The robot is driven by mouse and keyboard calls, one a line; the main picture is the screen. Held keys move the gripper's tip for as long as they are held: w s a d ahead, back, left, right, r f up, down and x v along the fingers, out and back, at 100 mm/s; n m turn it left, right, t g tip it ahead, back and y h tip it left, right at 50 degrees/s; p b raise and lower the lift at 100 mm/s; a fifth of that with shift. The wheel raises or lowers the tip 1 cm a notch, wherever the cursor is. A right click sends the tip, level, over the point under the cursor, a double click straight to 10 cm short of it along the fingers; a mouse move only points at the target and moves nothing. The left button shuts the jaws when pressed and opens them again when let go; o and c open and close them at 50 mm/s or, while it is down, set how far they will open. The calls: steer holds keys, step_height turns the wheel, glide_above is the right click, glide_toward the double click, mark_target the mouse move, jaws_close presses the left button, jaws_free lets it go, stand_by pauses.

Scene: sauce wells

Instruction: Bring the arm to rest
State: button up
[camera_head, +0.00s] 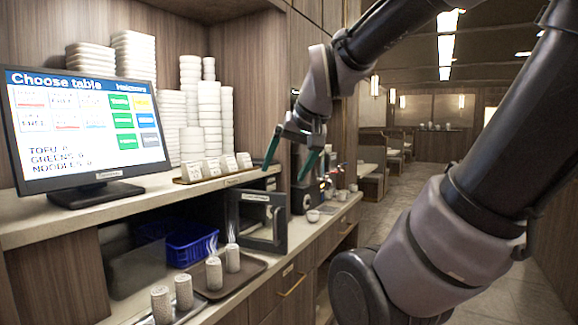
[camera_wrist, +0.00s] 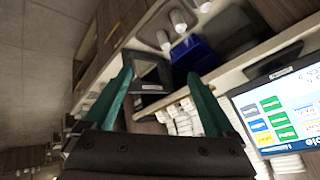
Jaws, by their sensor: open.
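My gripper (camera_head: 291,160) has two green-tipped fingers spread apart with nothing between them. In the head view it hangs in the air in front of the shelf end, above the lower counter. In the wrist view my gripper (camera_wrist: 160,92) also shows open, its fingers framing a dark-framed stand or small door beyond them. My arm reaches in from the upper right, bent down toward the gripper. What the gripper's far side faces is partly hidden.
A touch screen (camera_head: 85,125) stands on the upper counter (camera_head: 120,210), with stacked white dishes (camera_head: 209,115) behind. Below are a dark open-framed panel (camera_head: 262,212), a blue basket (camera_head: 192,245) and trays with steaming cups (camera_head: 214,272). The aisle (camera_head: 400,195) at right looks clear.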

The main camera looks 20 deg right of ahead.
steer(key=shift+y, duration=0.4)
steer(key=s, duration=0.2)
steer(key=s+a, duration=0.1)
steer(key=s, duration=0.1)
steer(key=shift+r, duration=0.4)
